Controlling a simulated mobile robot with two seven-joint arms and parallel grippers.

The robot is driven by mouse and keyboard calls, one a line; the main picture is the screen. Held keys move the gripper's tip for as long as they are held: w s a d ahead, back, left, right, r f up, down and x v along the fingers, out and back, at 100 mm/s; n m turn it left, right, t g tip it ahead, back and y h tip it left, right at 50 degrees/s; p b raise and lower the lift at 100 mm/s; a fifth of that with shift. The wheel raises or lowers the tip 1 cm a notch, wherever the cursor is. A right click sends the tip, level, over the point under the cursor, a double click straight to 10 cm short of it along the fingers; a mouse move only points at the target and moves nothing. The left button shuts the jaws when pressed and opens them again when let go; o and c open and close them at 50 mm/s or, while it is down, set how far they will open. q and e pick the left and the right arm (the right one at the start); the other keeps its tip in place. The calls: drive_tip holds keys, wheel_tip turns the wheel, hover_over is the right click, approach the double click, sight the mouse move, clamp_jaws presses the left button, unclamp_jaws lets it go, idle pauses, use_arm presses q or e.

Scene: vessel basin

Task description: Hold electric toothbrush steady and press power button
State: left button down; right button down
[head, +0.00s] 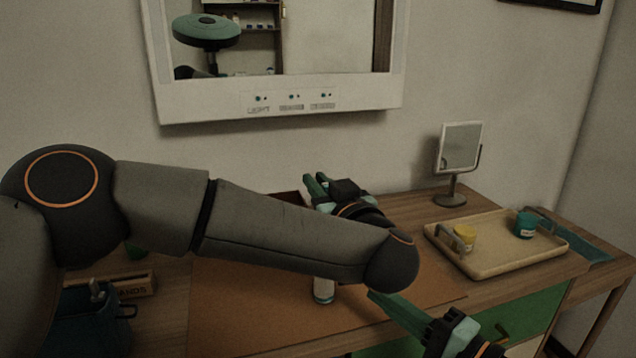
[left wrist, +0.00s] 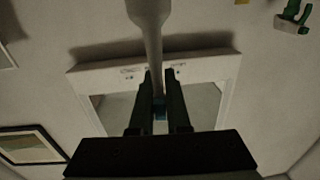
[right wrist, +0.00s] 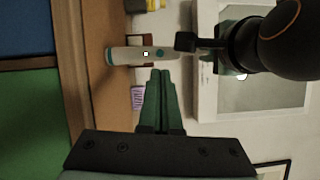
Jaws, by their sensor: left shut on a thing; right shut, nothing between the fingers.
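The toothbrush stands about upright; in the head view its white lower handle (head: 323,291) shows below my left arm, which hides its middle. My left gripper (head: 318,186) is shut on the upper part of the toothbrush. The left wrist view shows the pale toothbrush (left wrist: 150,22) running between the fingers (left wrist: 157,74). In the right wrist view the handle (right wrist: 125,56) lies sideways, with a small dark-and-white square mark and a round teal button (right wrist: 160,53). My right gripper (right wrist: 160,73) is shut and empty, its tips close to the handle near the button; I cannot tell whether they touch.
A beige tray (head: 490,268) with a yellow jar (head: 465,236) and a teal jar (head: 525,224) lies right. A small mirror (head: 460,150) stands behind it. A wall mirror cabinet (head: 280,100) hangs above. A brown mat (head: 240,310) covers the front table.

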drive_tip(key=s+a+f+m+g+y, duration=0.2)
drive_tip(key=a+m+g+y, duration=0.1)
drive_tip(key=a+m+y, duration=0.15)
drive_tip(key=shift+w+a+r+m+t+y, duration=0.25)
drive_tip(key=shift+w+m+t+y, duration=0.4)
drive_tip(key=shift+w+m, duration=0.8)
drive_tip(key=shift+w+a+r+m+t+y, duration=0.2)
drive_tip(key=shift+w+m+t+y, duration=0.2)
drive_tip(key=shift+w+m+t, duration=1)
drive_tip(key=shift+w+a+r+m+t+y, duration=0.25)
drive_tip(key=shift+w+m+y, duration=0.45)
drive_tip(key=shift+m, duration=1.3)
drive_tip(key=shift+w, duration=0.1)
drive_tip(key=shift+w, duration=0.1)
drive_tip(key=shift+w+a, duration=0.2)
drive_tip(key=shift+w, duration=0.1)
